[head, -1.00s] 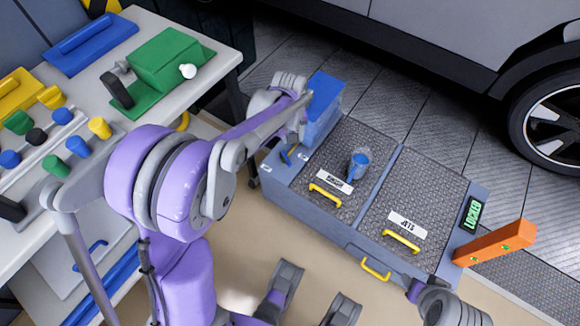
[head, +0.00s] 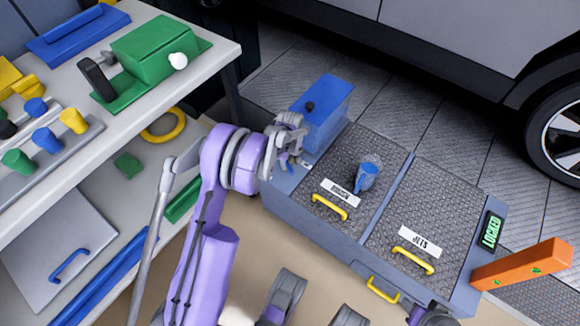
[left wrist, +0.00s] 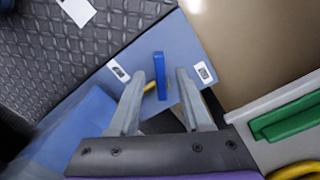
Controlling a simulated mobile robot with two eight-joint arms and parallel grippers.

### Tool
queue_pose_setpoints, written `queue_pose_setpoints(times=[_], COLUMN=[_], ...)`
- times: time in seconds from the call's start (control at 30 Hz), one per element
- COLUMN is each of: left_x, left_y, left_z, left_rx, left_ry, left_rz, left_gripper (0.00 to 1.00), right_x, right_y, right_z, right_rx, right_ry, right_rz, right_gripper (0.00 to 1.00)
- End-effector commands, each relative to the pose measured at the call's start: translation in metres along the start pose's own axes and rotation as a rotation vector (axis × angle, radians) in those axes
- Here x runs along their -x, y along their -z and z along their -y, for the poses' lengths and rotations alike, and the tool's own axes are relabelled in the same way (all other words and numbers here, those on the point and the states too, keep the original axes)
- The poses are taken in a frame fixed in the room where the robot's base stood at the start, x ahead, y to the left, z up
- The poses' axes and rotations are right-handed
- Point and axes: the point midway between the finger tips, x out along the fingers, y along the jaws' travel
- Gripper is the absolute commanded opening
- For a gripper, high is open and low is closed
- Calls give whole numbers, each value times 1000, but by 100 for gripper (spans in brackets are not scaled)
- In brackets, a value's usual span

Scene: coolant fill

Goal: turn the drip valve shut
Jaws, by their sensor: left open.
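The drip valve shows in the left wrist view as an upright-looking blue lever (left wrist: 159,72) with a yellow part beside its lower end. It sits on the blue-grey end strip of the floor unit, between two small white labels (left wrist: 118,70). My left gripper (left wrist: 161,80) is open, and the lever appears between its two fingers. I cannot tell how far the fingertips are from it. In the head view my left gripper (head: 287,160) is over the unit's left end, beside the blue tank, and mostly hides the valve. My right gripper does not show clearly enough to identify.
The blue tank (head: 326,112) stands just behind the left gripper. A green "LOCKED" display (head: 491,231) and orange bar (head: 525,265) are at the far end. Workbench (head: 215,55) at left.

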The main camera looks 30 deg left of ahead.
Motion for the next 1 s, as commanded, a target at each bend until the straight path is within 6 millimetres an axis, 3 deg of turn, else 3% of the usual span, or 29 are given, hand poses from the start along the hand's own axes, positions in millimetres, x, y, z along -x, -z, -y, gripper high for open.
queue_pose_setpoints(times=[0.2,0.5,0.77,1.0], left_x=[-20,-21,-21,-21], left_y=[0,0,0,0], left_z=[0,0,0,0], left_rx=[0,-1,-1,-1], left_ry=[0,0,0,0], left_rz=[0,0,0,0], left_gripper=[49,49,2,0], right_x=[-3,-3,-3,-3], right_y=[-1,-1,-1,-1], right_z=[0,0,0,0], right_rx=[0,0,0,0], right_ry=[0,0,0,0], right_rz=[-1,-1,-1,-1], right_gripper=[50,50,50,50])
